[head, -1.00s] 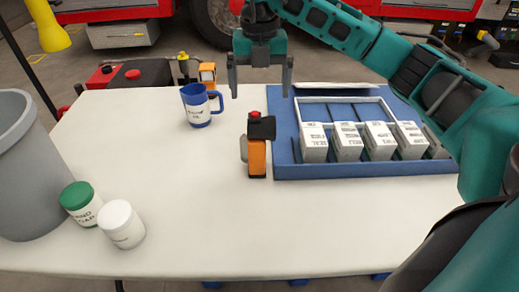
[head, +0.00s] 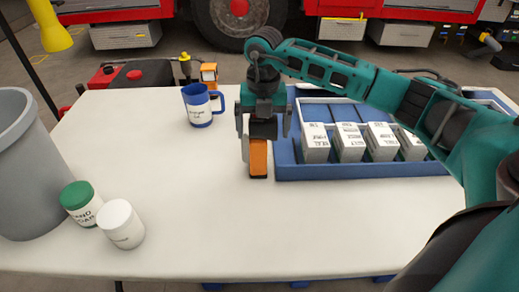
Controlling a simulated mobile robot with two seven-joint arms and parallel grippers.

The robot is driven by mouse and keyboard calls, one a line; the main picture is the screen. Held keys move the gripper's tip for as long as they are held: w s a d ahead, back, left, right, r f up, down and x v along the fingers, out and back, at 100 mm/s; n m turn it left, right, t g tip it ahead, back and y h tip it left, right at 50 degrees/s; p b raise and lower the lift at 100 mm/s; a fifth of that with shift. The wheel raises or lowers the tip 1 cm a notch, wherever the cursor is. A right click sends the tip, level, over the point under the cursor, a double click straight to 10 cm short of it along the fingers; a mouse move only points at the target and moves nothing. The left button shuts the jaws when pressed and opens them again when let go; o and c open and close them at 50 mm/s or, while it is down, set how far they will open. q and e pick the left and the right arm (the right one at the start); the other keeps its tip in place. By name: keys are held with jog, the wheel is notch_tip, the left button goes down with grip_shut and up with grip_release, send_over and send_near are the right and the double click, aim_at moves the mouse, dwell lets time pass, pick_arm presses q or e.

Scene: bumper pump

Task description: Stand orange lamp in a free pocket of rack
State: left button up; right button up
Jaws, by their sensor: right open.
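The orange lamp (head: 258,160) with a black head stands on the white table, just left of the rack. My right gripper (head: 262,135) is above it, open, with its fingers on either side of the lamp's black top; I cannot tell whether they touch it. The blue rack (head: 360,171) lies at the right of the table. Several white boxes (head: 348,142) stand in its front row. The back pockets (head: 315,110) look empty, though my right arm hides part of them. My left gripper is not in view.
A blue mug (head: 198,108) stands left of the gripper at the back. A green-capped jar (head: 80,203) and a white-capped jar (head: 120,225) stand at the left, beside a grey bin (head: 30,160). The front middle of the white table (head: 250,235) is clear.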

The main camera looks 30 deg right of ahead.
jog(key=shift+r, duration=0.1)
grip_shut()
dwell(0.8)
